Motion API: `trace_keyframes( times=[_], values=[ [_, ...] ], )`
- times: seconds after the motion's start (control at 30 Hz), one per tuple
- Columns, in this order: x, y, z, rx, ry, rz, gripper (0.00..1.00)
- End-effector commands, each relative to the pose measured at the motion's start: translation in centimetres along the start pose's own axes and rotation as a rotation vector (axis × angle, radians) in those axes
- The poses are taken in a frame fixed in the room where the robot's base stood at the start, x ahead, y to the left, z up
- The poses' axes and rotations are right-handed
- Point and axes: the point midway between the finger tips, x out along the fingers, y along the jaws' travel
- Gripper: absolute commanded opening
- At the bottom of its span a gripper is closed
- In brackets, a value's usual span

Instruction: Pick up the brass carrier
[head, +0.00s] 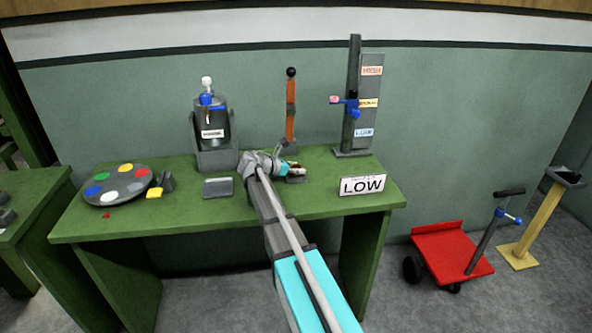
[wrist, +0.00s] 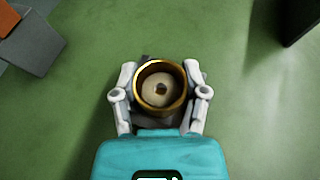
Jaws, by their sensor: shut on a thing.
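The brass carrier (wrist: 141,92) is a round, cup-like brass ring with a pale disc and a small dark centre inside. In the wrist view it sits between the two fingers of my gripper (wrist: 160,92), which press on it from left and right. My gripper is shut on it. In the head view my gripper (head: 290,168) is over the green table, right of its middle. The carrier is small there and largely hidden by my arm. I cannot tell whether the carrier touches the table or a dark support under it.
On the green table (head: 190,215) stand a colour-dotted disc (head: 118,186), a grey canister stand (head: 216,158), an orange post (head: 290,110), a tall grey post with level labels (head: 370,100) and a LOW sign (head: 362,186). A red cart (head: 450,252) stands right on the floor.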

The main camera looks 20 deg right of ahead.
Motion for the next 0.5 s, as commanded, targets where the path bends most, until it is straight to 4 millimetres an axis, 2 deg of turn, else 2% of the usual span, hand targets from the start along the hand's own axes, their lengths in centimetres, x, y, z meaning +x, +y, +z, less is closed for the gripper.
trace_keyframes(
  times=[0.47, 0.5],
  values=[
    [-1.4, 0.0, 3.3, 0.0, -0.001, 0.0, 0.01],
    [-1.9, -0.5, 3.6, -0.001, -0.001, 0.001, 0.01]
  ],
)
